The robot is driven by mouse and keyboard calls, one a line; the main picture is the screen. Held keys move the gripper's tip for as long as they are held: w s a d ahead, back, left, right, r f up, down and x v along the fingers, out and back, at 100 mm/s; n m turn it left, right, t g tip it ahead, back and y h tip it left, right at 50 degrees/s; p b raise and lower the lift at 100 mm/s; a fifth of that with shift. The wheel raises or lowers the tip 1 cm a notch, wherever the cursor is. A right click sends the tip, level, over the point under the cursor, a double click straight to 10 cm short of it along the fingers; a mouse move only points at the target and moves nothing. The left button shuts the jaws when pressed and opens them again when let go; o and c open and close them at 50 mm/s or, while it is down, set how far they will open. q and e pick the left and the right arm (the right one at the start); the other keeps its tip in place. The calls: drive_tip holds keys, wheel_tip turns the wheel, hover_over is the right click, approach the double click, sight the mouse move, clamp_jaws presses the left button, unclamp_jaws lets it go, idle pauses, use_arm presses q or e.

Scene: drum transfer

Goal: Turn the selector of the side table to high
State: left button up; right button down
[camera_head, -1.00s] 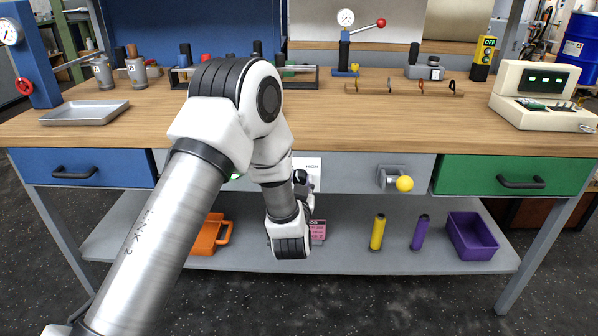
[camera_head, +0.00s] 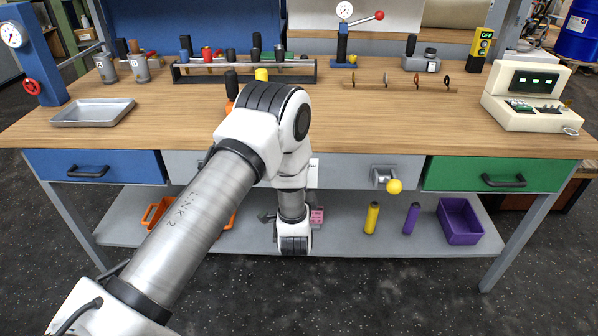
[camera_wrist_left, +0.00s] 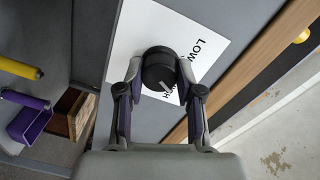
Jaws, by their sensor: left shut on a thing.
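The selector is a round black knob (camera_wrist_left: 160,62) with a pale pointer mark, on a white label plate marked LOW and HIGH (camera_wrist_left: 137,30). My left gripper (camera_wrist_left: 160,72) has its two fingers against opposite sides of the knob in the left wrist view and is shut on it. The finger on the right partly covers the HIGH lettering. In the head view only a strip of the label plate (camera_head: 314,172) shows on the grey bench front, beside my left wrist. The knob and fingertips are hidden there by my arm. My right gripper is not in view.
A grey drawer front holds a yellow ball-tipped lever (camera_head: 394,186) to the right. Below is a shelf (camera_head: 340,238) with a yellow cylinder (camera_head: 371,218), a purple cylinder (camera_head: 411,218) and a purple bin (camera_head: 460,222). The front middle of the wooden top (camera_head: 400,125) is clear.

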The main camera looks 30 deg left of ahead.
use_arm(q)
drive_tip(key=shift+m+p, duration=0.9)
drive_tip(key=shift+m, duration=0.5)
drive_tip(key=o, duration=1.2)
drive_tip(key=shift+c, duration=0.2)
drive_tip(key=v, duration=1.2)
drive_tip(key=shift+f, duration=0.15)
